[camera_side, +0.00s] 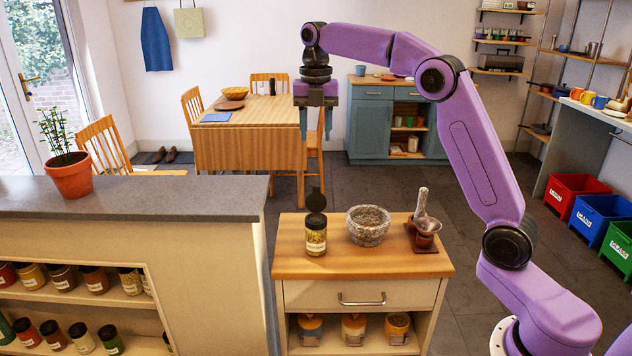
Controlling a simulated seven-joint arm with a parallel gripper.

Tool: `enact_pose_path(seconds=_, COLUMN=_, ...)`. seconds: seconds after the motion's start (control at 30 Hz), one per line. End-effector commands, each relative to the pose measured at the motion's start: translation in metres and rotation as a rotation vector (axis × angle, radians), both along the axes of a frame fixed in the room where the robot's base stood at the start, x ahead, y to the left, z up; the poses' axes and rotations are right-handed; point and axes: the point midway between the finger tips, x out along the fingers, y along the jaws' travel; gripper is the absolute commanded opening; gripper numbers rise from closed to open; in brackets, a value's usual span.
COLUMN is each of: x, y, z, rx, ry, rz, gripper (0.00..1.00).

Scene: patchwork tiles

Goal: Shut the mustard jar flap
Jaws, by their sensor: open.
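The mustard jar (316,241) stands upright on the wooden top of the small cabinet, toward its left side. It is a glass jar with a yellowish filling and a pale label. Its dark flap (315,198) stands raised above the rim, so the jar is open. My gripper (316,128) hangs well above the jar, pointing down, with its fingers apart and nothing between them.
A grey stone mortar (368,228) stands just right of the jar. Farther right, a small reddish pot holding a pestle-like tool (424,232) sits on a dark square base. The higher grey counter (180,196) lies to the left. The wooden front edge (385,264) is bare.

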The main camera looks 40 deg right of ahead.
Motion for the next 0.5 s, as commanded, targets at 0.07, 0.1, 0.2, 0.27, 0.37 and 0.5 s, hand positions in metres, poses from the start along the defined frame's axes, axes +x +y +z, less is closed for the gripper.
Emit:
enact_pose_path(seconds=0.07, x=-0.001, y=-0.001, z=-0.013, rx=-0.001, ry=0.004, rz=0.0, gripper=0.45)
enact_pose_path(seconds=0.1, x=-0.002, y=0.0, z=-0.019, rx=-0.001, ry=0.004, rz=0.001, gripper=0.45)
enact_pose_path(seconds=0.2, x=-0.001, y=0.0, z=-0.038, rx=0.0, ry=0.004, rz=0.0, gripper=0.45)
enact_pose_path(seconds=0.27, x=-0.002, y=0.0, z=-0.05, rx=0.0, ry=0.004, rz=-0.001, gripper=0.45)
enact_pose_path(seconds=0.37, x=-0.001, y=0.0, z=-0.068, rx=-0.001, ry=0.004, rz=-0.001, gripper=0.45)
enact_pose_path(seconds=0.5, x=-0.001, y=0.0, z=-0.094, rx=0.0, ry=0.004, rz=-0.001, gripper=0.45)
